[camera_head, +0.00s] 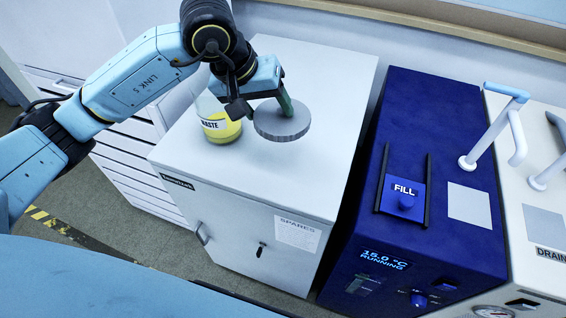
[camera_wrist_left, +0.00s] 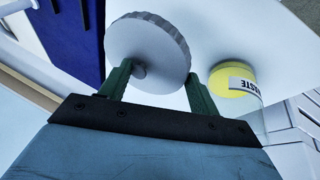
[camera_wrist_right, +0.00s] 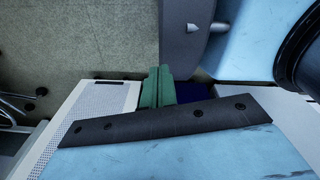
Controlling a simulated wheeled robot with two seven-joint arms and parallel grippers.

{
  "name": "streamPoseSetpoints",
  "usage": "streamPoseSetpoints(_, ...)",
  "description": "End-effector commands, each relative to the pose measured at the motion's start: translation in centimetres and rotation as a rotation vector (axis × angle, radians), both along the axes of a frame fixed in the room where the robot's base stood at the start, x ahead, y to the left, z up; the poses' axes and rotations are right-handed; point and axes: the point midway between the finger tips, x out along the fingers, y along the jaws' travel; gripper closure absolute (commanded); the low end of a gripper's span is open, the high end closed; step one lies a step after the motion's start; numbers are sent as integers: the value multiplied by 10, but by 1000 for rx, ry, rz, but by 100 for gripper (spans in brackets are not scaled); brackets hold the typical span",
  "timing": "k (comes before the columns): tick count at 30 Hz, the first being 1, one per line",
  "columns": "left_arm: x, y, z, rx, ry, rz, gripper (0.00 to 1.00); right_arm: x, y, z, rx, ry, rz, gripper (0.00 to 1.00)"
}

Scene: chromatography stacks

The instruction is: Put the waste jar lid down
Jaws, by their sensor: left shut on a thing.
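The waste jar lid (camera_head: 282,122) is a round grey disc with a ribbed edge, over the white cabinet top (camera_head: 325,75). It also shows in the left wrist view (camera_wrist_left: 150,45), with a small knob near the fingers. My left gripper (camera_head: 285,98) is shut on the lid from above; I cannot tell whether the lid touches the cabinet top. The waste jar (camera_head: 218,125), with yellow liquid and a WASTE label, stands open just left of the lid; it also shows in the left wrist view (camera_wrist_left: 235,82). My right gripper (camera_wrist_right: 158,85) is shut and empty, away from the cabinet top.
A dark blue unit (camera_head: 445,130) with a FILL slider (camera_head: 404,195) stands right of the cabinet across a narrow gap. A white unit marked DRAIN (camera_head: 540,225) with upright handles is farther right. The cabinet top is clear behind and in front of the lid.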

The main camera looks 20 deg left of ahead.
Motion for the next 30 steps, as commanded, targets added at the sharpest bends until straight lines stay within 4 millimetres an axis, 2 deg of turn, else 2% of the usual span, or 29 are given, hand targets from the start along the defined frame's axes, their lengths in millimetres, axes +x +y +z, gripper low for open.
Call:
streamPoseSetpoints(1, 3, -5, -8, -5, -6, 34, 60, -6, -14, -17, -18, 11, 6, 100)
streamPoseSetpoints(3, 6, -9, -8, -6, -7, 82, 60, -13, -29, -26, -37, 22, 12, 100)
streamPoseSetpoints(7, 8, -12, -8, -9, -9, 140, 60, -17, -45, -33, -59, 30, 17, 100)
streamPoseSetpoints(9, 8, -13, -15, -10, -5, 152, 60, -15, -49, -35, -65, 27, 19, 100)
streamPoseSetpoints(16, 7, -13, -56, -9, -3, 155, 60, -3, -50, -38, -65, 9, 20, 100)
streamPoseSetpoints(23, 8, -13, -74, -9, -7, 155, 60, 4, -49, -39, -64, -1, 20, 100)
streamPoseSetpoints(30, 8, -13, -104, -9, -7, 154, 60, 5, -49, -44, -65, -2, 22, 100)
